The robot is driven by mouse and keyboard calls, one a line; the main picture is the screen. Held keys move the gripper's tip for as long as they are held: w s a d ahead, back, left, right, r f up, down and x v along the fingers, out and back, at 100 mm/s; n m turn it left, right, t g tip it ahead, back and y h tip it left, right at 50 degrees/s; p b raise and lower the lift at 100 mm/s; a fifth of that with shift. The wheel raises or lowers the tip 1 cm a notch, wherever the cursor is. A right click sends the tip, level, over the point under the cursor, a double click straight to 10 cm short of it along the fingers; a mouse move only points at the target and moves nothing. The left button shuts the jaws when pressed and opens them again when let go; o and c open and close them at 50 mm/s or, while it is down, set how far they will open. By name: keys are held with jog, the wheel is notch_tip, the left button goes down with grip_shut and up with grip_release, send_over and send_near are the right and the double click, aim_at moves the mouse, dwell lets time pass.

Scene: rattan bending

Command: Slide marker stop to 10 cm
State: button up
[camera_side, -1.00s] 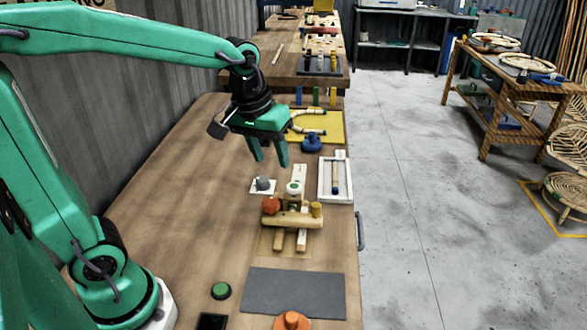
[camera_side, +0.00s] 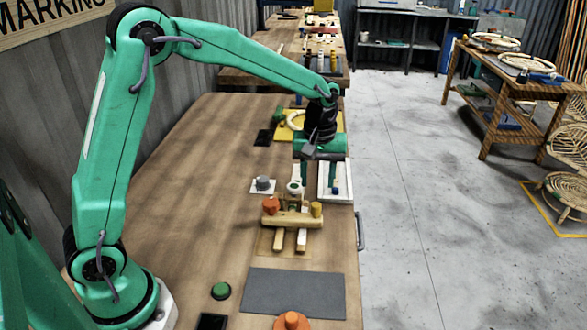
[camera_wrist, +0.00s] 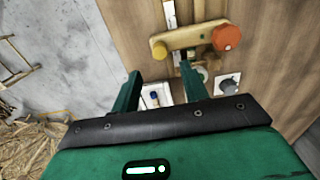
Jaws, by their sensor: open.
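My gripper (camera_side: 319,182) is open and empty, with its fingers pointing down beside the wooden jig. In the side view its left finger overlaps the pale strip behind the jig, and its right finger overlaps the white tray. A round white piece with a green centre (camera_side: 294,187) sits at the back of the jig; it may be the marker stop, but I cannot tell for sure. In the wrist view this piece (camera_wrist: 201,73) is partly hidden by the right-hand finger. No scale numbers are readable.
The jig has a wooden crossbar (camera_side: 290,221), an orange knob (camera_side: 270,205) and a yellow knob (camera_side: 316,209). A grey knob on a white card (camera_side: 263,184) stands to the left. The white tray (camera_side: 348,193) lies right, near the table edge. A grey mat (camera_side: 293,292) lies in front.

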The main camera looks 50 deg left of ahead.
aim_at(316, 205)
jog(key=shift+f, duration=3.9)
grip_shut()
